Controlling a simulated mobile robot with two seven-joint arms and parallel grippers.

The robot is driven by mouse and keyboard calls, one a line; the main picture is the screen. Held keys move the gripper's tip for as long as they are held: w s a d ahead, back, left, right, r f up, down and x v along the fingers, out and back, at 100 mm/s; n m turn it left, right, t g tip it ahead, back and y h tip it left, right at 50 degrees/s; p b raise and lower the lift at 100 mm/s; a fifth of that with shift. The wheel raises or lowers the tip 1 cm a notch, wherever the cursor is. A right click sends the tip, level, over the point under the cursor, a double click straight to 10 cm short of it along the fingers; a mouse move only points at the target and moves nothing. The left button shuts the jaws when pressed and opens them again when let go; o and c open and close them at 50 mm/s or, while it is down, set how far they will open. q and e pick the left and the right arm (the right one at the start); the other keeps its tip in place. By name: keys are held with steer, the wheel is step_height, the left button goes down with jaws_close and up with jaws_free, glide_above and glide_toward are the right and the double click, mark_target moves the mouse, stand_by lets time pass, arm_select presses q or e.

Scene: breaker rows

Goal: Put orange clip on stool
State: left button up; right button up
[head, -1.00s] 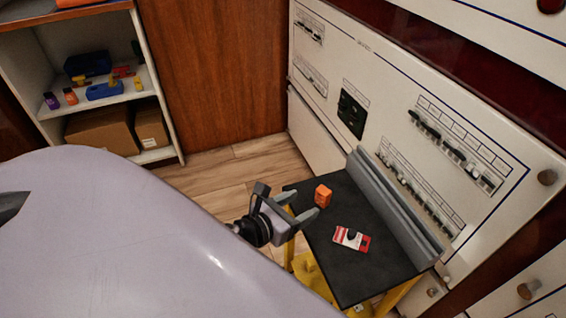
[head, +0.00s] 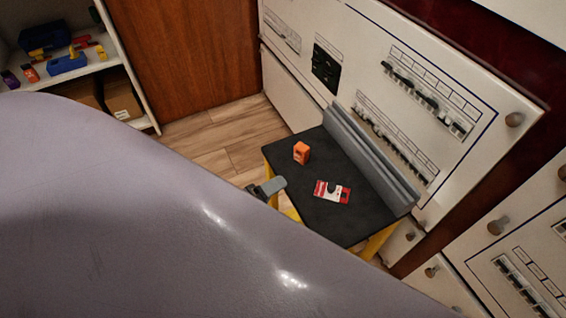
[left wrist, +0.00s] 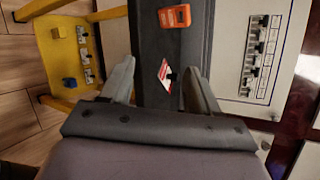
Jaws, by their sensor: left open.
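The orange clip (head: 301,153) stands on the black top of the stool (head: 335,222), near its left edge. It also shows in the left wrist view (left wrist: 175,16), near the top, beyond my fingertips. My left gripper (head: 272,187) is at the stool's near left edge in the head view, mostly hidden behind my own body. My right gripper is not in view.
A red and white tag (head: 332,191) lies on the stool top. A grey rail (head: 372,155) runs along the stool's far side, close to the breaker panel (head: 410,100). A shelf (head: 100,65) with small coloured items stands at the upper left. Wooden floor is clear between.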

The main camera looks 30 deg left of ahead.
arm_select(q)
steer(key=s+d+f+n+g+h, duration=0.1)
steer(key=d+n, duration=0.2)
steer(key=n, duration=0.7)
steer(key=s+d+f+n+g, duration=0.1)
steer(key=s+d+n, duration=0.1)
steer(key=n, duration=0.9)
steer(key=shift+s+d+h, duration=0.3)
steer(key=shift+d+h, duration=0.1)
steer(key=shift+d, duration=0.45)
steer(key=shift+r, duration=0.1)
steer(key=s+a+r+p, duration=0.1)
steer(key=r+p, duration=0.6)
steer(key=p, duration=0.3)
steer(key=s+a+r+y+p, duration=0.1)
steer(key=a+r+p, duration=0.1)
steer(key=r+p, duration=0.5)
steer(key=p, duration=0.4)
steer(key=shift+a+r+n+g, duration=0.3)
steer(key=shift+r+g, duration=0.1)
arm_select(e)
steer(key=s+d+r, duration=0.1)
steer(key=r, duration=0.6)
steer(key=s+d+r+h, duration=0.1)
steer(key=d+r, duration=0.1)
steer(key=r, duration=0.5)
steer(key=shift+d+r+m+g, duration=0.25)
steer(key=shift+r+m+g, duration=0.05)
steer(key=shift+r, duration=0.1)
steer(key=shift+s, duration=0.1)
